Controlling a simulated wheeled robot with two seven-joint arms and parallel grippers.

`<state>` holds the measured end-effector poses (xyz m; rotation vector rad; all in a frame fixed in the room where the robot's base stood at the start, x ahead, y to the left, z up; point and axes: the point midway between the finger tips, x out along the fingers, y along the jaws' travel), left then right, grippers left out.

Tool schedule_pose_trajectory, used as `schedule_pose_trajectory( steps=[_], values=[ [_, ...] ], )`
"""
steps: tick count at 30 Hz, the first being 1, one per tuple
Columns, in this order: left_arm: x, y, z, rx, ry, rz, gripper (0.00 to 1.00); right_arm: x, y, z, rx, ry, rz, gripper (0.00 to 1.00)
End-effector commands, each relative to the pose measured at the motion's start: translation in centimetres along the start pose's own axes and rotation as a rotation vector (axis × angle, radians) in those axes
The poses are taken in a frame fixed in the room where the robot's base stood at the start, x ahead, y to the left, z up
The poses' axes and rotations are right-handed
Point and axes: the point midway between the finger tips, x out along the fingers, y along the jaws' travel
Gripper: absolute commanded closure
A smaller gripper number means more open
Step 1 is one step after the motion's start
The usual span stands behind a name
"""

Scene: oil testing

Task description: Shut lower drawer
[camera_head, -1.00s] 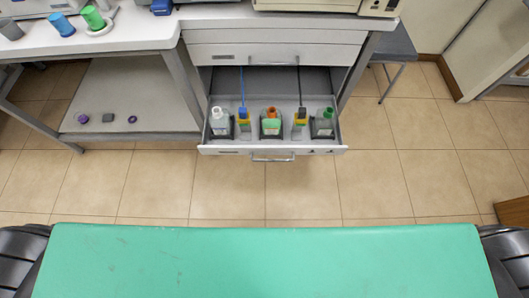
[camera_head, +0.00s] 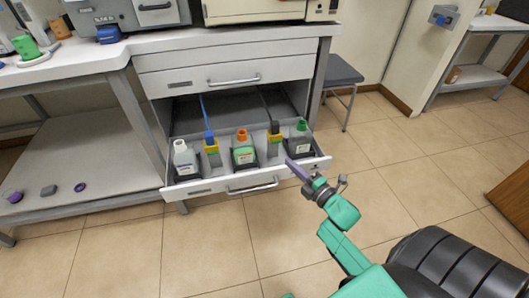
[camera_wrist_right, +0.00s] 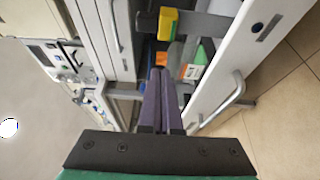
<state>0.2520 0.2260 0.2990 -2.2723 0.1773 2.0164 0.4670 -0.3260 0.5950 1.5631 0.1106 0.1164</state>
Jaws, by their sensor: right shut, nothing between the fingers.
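The lower drawer (camera_head: 212,188) is pulled out from the cabinet, its white front facing me with a metal handle (camera_head: 253,186). My left gripper is out of view.
The upper drawer (camera_head: 225,74) above is closed. A lab bench (camera_head: 90,60) with a lower shelf (camera_head: 70,150) stands at left. A grey stool (camera_head: 342,72) is right of the cabinet. A brown wooden box (camera_head: 508,205) is at the right edge. The tiled floor in front is clear.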

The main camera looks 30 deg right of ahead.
Motion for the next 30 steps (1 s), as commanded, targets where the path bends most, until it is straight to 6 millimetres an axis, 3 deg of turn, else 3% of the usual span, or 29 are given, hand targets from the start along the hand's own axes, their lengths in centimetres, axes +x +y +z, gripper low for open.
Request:
schedule_pose_trajectory(
  steps=[10, 13, 19, 30],
  values=[
    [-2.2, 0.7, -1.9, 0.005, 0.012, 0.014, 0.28, 7.7, -0.2, 0.1, 0.002, -0.001, 0.001, 1.00],
    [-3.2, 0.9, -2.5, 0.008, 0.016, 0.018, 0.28, 9.1, -0.3, 1.4, 0.000, -0.002, -0.002, 1.00],
    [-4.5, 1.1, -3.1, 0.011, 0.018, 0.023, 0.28, 10.4, -0.2, 2.8, 0.003, -0.001, -0.003, 1.00],
    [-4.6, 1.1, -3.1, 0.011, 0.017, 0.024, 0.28, 10.4, -0.2, 2.9, 0.006, -0.002, -0.003, 1.00]
  ],
)
